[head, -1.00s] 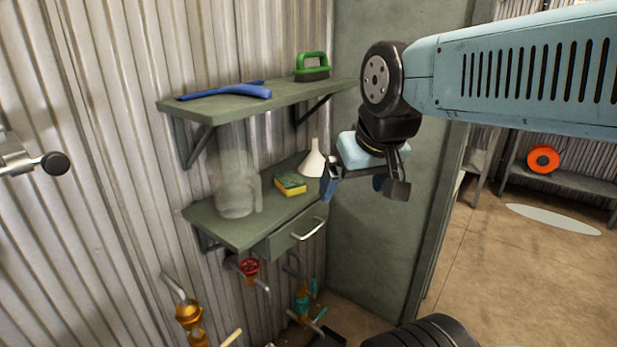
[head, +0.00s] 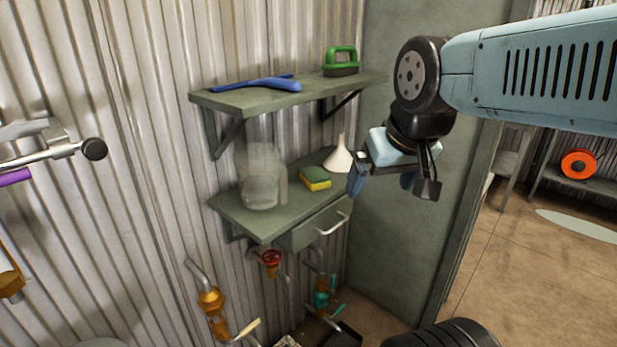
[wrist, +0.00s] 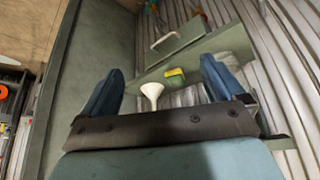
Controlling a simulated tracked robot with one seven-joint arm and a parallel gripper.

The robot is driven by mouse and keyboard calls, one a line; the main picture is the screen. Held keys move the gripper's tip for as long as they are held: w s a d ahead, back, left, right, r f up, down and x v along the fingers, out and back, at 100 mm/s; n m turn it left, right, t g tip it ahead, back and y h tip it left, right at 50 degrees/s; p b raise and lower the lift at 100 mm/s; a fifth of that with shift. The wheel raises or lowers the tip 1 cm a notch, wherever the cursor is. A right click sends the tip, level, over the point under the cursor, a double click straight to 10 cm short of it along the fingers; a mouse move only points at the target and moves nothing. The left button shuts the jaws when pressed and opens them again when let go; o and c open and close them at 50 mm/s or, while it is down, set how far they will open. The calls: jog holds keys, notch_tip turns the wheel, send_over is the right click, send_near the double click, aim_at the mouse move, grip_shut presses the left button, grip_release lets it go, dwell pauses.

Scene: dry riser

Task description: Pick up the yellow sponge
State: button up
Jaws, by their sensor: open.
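The yellow sponge (head: 315,180) has a green top layer and lies on the lower green shelf (head: 240,221), between a clear jug and a white funnel. It also shows in the wrist view (wrist: 175,77), between my fingers but farther off. My gripper (head: 390,189) is open and empty, to the right of the sponge and the shelf in the head view. Its two blue fingers (wrist: 161,92) stand wide apart in the wrist view. Nothing hides the sponge in the head view.
The clear jug (head: 260,185) stands left of the sponge; the white funnel (head: 338,155) stands behind it to the right. The upper shelf (head: 245,101) holds a blue tool (head: 257,84) and a green-handled brush (head: 341,62). A drawer (head: 318,225) is under the lower shelf, above valves and pipes.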

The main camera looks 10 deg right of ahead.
jog(key=shift+o, duration=0.3)
jog(key=n+y, duration=0.1)
jog(key=n, duration=0.1)
send_over(315, 173)
jog(key=s, duration=0.4)
jog(key=shift+w+d+f, duration=0.1)
jog(key=shift+d+f, duration=0.1)
jog(key=shift+f, duration=2.65)
jog(key=shift+d+f, duration=0.15)
jog(key=shift+f, duration=2.65)
jog(key=shift+w+x, duration=0.15)
jog(key=shift+x, duration=0.8)
jog(key=shift+w+x, duration=0.15)
jog(key=shift+x, duration=0.8)
jog(key=shift+w+a+f, duration=0.15)
jog(key=shift+w+f, duration=0.2)
jog(key=shift+f, duration=0.1)
jog(key=shift+c, duration=0.4)
jog(key=c, duration=1)
